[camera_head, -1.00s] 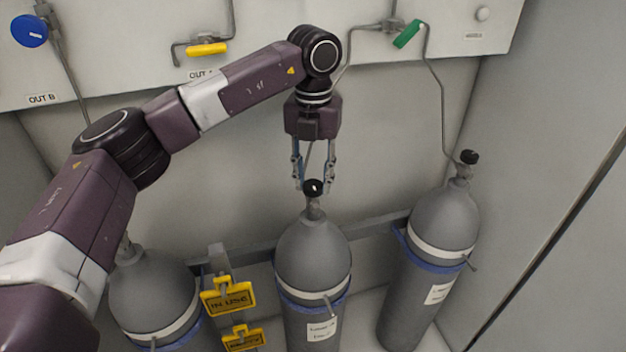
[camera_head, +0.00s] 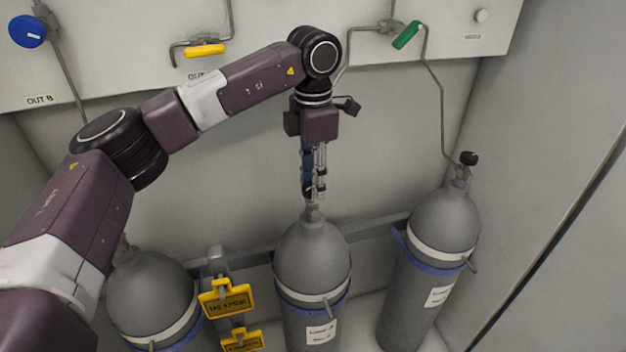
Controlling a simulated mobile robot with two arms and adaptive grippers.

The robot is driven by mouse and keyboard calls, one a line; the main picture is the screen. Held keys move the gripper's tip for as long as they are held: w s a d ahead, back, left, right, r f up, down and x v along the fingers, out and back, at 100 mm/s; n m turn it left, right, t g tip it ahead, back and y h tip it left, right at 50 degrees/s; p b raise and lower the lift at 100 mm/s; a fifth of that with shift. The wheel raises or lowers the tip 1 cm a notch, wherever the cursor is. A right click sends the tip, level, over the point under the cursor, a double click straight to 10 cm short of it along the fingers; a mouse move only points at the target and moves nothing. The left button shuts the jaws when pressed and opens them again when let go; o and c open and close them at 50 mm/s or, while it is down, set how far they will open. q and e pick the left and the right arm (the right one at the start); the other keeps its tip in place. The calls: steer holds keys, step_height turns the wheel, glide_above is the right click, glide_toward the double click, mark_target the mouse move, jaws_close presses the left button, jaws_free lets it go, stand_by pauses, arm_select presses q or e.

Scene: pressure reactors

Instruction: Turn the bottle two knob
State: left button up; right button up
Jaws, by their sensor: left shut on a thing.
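Three grey gas bottles stand against the back wall. The middle bottle (camera_head: 313,259) has a small black knob (camera_head: 307,190) on its valve. My left gripper (camera_head: 313,190) reaches down over this knob and is shut on it; the fingers hide much of the knob. The right bottle (camera_head: 445,222) has a black knob (camera_head: 468,158) that is free. The left bottle (camera_head: 152,290) is partly behind my left arm, and its knob is hidden. My right gripper is not in view.
Yellow tags (camera_head: 228,300) hang between the left and middle bottles. A panel above carries a blue knob (camera_head: 28,32), a yellow handle (camera_head: 205,50) and a green handle (camera_head: 407,35). A thin pipe (camera_head: 437,100) runs to the right bottle. A side wall (camera_head: 545,170) bounds the right.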

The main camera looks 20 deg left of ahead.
arm_select(q)
steer(key=m, duration=0.6)
steer(key=shift+r, duration=0.2)
steer(key=shift+m, duration=0.4)
steer(key=o, duration=1.2)
steer(key=shift+f, duration=0.1)
steer(key=shift+c, duration=0.2)
step_height(320, 180, up, 12)
